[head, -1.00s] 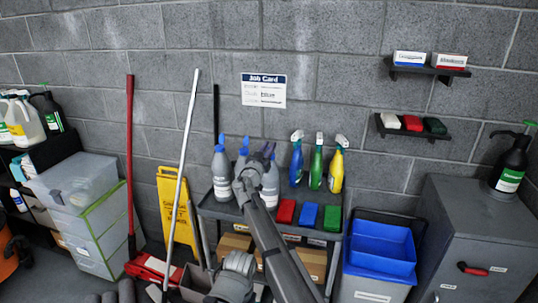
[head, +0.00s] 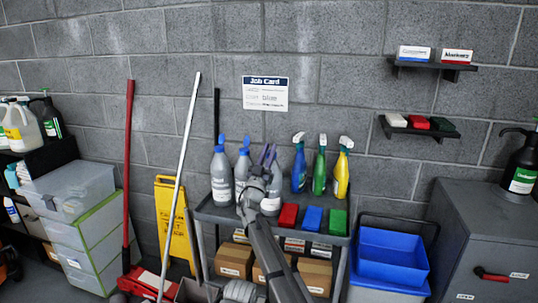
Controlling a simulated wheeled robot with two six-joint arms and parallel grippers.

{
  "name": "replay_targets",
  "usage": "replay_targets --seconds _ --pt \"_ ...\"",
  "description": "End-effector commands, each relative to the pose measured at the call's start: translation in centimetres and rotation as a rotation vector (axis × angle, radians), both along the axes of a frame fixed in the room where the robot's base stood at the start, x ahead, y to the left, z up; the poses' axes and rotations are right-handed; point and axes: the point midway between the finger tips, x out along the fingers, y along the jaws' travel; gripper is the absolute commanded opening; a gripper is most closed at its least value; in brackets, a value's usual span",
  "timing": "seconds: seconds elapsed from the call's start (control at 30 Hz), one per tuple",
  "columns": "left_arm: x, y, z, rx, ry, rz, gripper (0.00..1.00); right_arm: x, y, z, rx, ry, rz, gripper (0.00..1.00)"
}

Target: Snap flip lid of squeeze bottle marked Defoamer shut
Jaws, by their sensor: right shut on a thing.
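Three grey squeeze bottles stand in a row on the cart's top. The left bottle (head: 220,180) and the middle bottle (head: 242,166) show raised blue tops. The right bottle (head: 271,199) is partly hidden behind my right gripper (head: 267,155). That gripper's fingers are at the top of the right bottle, shut on its lid, and hide the lid's exact position. The bottle labels are too small to read, so I cannot tell which says Defoamer. My left gripper is not in view.
Spray bottles in blue (head: 299,168), green (head: 319,172) and yellow (head: 342,174) stand to the right on the cart (head: 208,212). Red, blue and green blocks lie in front of them. A yellow floor sign (head: 165,188) and two long poles stand to the left.

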Motion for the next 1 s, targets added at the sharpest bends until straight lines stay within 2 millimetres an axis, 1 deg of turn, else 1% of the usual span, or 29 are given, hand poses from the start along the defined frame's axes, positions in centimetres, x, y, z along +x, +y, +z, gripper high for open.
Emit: replay_targets --seconds 0.27,0.3,0.53,0.83,1.0 --pt "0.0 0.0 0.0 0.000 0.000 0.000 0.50 0.1 0.0 -0.1 0.002 0.002 0.001 0.00" --pt "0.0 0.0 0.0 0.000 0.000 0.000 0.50 0.1 0.0 -0.1 0.002 0.002 0.001 0.25" --pt "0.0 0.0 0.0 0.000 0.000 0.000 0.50 0.0 0.0 0.0 0.001 0.002 0.000 0.50" --pt "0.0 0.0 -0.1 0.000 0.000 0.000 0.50 -0.1 0.0 -0.1 0.000 0.001 0.000 0.50" --pt "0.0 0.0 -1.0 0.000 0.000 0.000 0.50 -1.1 0.4 -1.0 0.001 0.001 0.001 0.50"
